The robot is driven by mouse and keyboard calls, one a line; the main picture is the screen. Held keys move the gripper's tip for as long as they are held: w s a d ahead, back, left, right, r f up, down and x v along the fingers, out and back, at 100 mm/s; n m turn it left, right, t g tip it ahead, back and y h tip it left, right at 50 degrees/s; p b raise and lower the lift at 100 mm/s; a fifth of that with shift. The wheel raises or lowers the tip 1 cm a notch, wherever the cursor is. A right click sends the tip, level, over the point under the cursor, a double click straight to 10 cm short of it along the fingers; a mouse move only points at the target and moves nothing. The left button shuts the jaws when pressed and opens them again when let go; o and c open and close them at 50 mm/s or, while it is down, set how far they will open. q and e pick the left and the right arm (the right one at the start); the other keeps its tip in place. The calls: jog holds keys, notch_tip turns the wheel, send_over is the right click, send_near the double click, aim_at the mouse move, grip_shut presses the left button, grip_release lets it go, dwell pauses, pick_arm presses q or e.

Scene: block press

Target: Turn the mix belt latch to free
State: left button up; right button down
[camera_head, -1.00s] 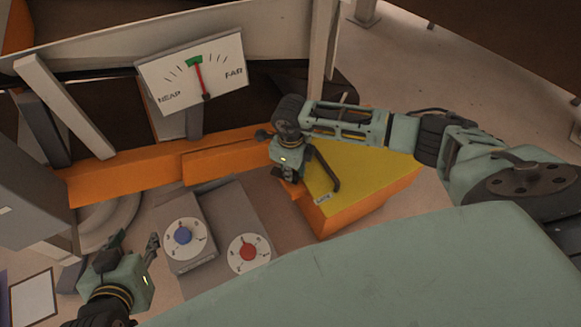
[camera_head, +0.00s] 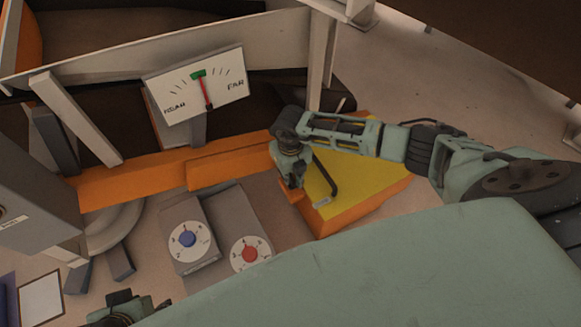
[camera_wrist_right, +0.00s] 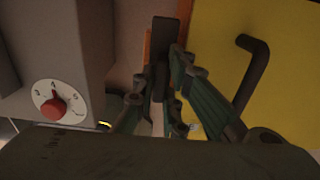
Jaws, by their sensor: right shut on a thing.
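My right gripper (camera_head: 291,184) points down at the near left edge of the yellow-topped orange box (camera_head: 372,178). In the right wrist view its fingers (camera_wrist_right: 161,85) are shut on a dark upright bar (camera_wrist_right: 161,45), which may be the latch; no readable label confirms this. A dark bent rod (camera_head: 326,178) stands on the yellow top beside the gripper and also shows in the right wrist view (camera_wrist_right: 253,72). My left gripper (camera_head: 140,304) is at the bottom left, mostly cut off by the frame, so its opening is unclear.
Two grey boxes carry a blue dial (camera_head: 188,239) and a red dial (camera_head: 250,254), left of the right gripper. A NEAR/FAR gauge (camera_head: 197,86) stands behind, with its needle near the middle. An orange beam (camera_head: 140,178) runs below it.

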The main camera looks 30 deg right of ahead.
aim_at(291, 176)
pick_arm(q)
jog(key=shift+f, duration=0.4)
pick_arm(e)
jog(key=c, duration=1.8)
grip_release()
pick_arm(q)
jog(key=shift+r, duration=0.15)
pick_arm(e)
notch_tip(291, 176, up, 12)
